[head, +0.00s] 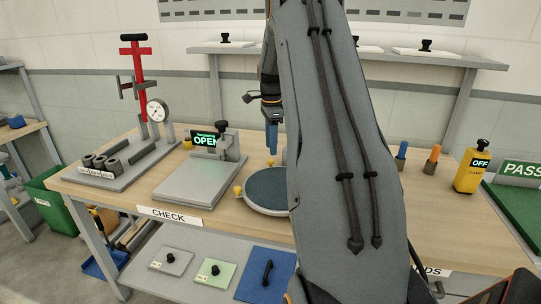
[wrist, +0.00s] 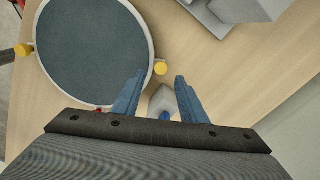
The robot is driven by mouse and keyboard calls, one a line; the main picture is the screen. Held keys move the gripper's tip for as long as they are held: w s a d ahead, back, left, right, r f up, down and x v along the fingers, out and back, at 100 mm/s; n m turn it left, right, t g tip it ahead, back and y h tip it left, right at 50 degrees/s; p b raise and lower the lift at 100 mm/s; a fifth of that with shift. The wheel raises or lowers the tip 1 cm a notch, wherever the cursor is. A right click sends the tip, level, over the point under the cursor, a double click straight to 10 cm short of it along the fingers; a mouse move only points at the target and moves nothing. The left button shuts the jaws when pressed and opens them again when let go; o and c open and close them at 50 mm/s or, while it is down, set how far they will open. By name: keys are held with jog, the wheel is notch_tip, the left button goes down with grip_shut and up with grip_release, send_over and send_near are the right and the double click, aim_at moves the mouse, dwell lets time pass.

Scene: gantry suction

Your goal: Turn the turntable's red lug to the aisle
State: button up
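The turntable is a round dark blue-grey disc with a pale rim; it shows in the head view (head: 262,188), its right part hidden behind my arm. In the wrist view the turntable (wrist: 95,45) fills the upper left. A yellow lug (wrist: 22,50) is at its left edge and another yellow lug (wrist: 160,68) at its right edge. A bit of the red lug (wrist: 97,109) shows at the rim, mostly hidden by my gripper; it is hidden in the head view. My gripper (wrist: 160,78) is open and empty, its blue fingers beside the right yellow lug. It also shows in the head view (head: 271,150).
A grey plate fixture with an OPEN display (head: 206,140) stands left of the turntable. A red gauge stand (head: 140,80) is further left. A yellow OFF unit (head: 472,168) and a green PASS tray (head: 515,205) are at the right. A small grey block (wrist: 163,100) shows between my fingers.

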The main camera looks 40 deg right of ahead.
jog(key=shift+r, duration=1.35)
